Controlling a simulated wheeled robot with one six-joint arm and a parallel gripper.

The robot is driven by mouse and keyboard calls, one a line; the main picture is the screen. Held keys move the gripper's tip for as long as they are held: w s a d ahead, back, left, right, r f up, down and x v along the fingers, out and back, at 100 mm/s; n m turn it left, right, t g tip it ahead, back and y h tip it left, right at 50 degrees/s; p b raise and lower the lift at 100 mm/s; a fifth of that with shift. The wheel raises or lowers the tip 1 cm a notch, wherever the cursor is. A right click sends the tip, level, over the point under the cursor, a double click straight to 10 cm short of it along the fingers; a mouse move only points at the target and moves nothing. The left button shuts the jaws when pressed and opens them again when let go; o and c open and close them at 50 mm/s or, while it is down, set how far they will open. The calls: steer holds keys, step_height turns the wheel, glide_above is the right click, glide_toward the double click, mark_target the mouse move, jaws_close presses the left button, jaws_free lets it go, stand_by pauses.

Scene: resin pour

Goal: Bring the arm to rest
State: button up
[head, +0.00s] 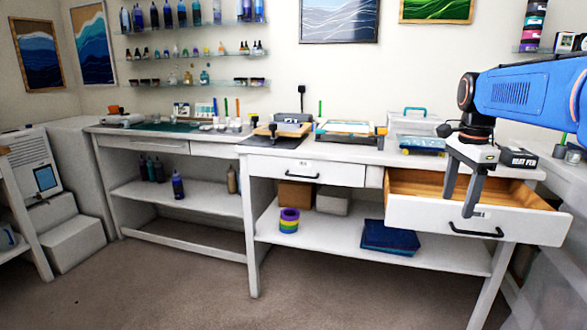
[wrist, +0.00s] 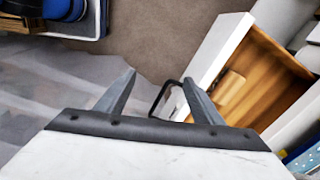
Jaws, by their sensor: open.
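My gripper (head: 459,192) is open and empty, with its two grey fingers pointing down in front of the open drawer at the right of the bench. In the wrist view my gripper (wrist: 160,95) shows both fingers spread apart with nothing between the tips. The drawer (head: 420,213) is pulled out, with a white front, a wooden inside and a black handle (head: 476,231). In the wrist view the drawer (wrist: 222,52) is to the right, and its handle (wrist: 160,97) shows beside the right finger. I cannot tell whether a finger touches the handle. My blue arm reaches in from the right.
The white bench (head: 350,154) carries a framed tray (head: 346,130), a clear box with a teal handle (head: 413,122) and a black box (head: 517,158). A dark blue stack (head: 390,238) and rolls of tape (head: 289,220) sit on the lower shelf. The carpet (head: 180,285) in front is clear.

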steer(key=s+a+f+n+t, duration=0.1)
steer(key=s+a+f+n, duration=0.3)
steer(key=s, duration=0.4)
steer(key=s+a+f+n+t, duration=0.1)
steer(key=s+a+f+n, duration=0.2)
steer(key=s+f+n, duration=0.4)
steer(key=s+a+f+n+t, duration=0.2)
steer(key=s+a+f+n, duration=0.2)
steer(key=s, duration=0.6)
step_height(320, 180, down, 2)
steer(key=n, duration=0.2)
steer(key=shift+s+a+n, duration=0.2)
steer(key=shift+a+n, duration=0.1)
steer(key=shift+a, duration=0.05)
